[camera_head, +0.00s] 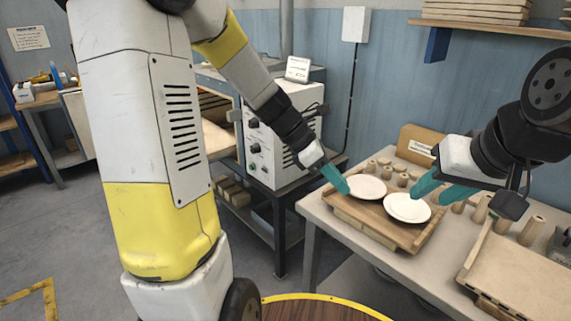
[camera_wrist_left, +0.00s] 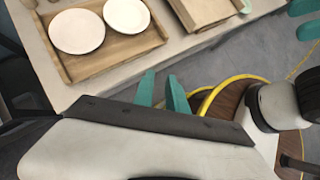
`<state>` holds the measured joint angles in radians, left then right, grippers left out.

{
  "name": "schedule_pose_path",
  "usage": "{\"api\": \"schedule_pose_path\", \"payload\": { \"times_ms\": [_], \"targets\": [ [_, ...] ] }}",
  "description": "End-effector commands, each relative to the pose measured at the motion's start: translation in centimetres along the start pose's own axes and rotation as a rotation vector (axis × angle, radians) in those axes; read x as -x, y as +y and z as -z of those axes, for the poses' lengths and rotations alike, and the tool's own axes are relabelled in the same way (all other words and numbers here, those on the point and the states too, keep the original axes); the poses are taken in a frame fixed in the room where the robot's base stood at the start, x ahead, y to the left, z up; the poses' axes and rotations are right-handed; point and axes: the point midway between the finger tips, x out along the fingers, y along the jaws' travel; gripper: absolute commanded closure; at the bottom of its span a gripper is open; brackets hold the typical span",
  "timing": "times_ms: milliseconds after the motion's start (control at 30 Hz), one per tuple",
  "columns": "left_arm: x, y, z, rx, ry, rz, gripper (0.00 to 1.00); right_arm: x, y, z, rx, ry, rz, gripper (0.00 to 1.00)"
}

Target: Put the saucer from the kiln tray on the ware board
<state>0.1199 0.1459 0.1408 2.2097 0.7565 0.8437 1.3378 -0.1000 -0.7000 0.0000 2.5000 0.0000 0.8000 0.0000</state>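Two white saucers, the left one (camera_head: 366,187) and the right one (camera_head: 407,208), lie flat side by side on a rimmed wooden board (camera_head: 412,240) on the table. Both also show in the left wrist view, one (camera_wrist_left: 77,31) beside the other (camera_wrist_left: 127,17). My left gripper (camera_head: 344,188) is near the board's left edge in the head view; its fingers (camera_wrist_left: 162,82) are apart and empty in the left wrist view. My right gripper (camera_head: 432,190) has its fingers apart above the board's right side, holding nothing visible. I cannot tell which support is the kiln tray.
Several small wooden pegs (camera_head: 480,208) stand behind and right of the board. Another light wooden board (camera_head: 515,270) lies at the table's right. A grey oven-like unit (camera_head: 262,150) stands at left with its chamber open. A round yellow-rimmed wooden surface (camera_head: 315,308) is in front.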

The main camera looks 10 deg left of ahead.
Motion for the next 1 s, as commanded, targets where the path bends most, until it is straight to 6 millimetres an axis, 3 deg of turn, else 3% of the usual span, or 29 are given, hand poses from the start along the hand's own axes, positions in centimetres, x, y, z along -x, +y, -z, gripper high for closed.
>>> {"api": "schedule_pose_path", "payload": {
  "times_ms": [33, 300, 500, 700, 1000],
  "targets": [
    [2.0, -1.5, 0.0, -0.200, 0.050, -0.038, 0.83, 0.0, 0.0, 0.0, 0.000, 0.000, 0.000, 0.62],
    [10.4, -7.7, 2.6, -1.237, 0.399, -0.116, 0.83, 0.0, 0.0, 0.0, 0.000, 0.000, 0.000, 0.62],
    [14.8, -10.5, 5.0, -1.784, 0.661, -0.080, 0.83, 0.0, 0.0, 0.0, 0.000, 0.000, 0.000, 0.62],
    [16.5, -11.4, 6.1, -2.003, 0.787, -0.033, 0.83, 0.0, 0.0, 0.0, 0.000, 0.000, 0.000, 0.62],
    [16.6, -11.5, 6.1, -2.018, 0.796, -0.028, 0.83, 0.0, 0.0, 0.0, 0.000, 0.000, 0.000, 0.62]
  ]
}}
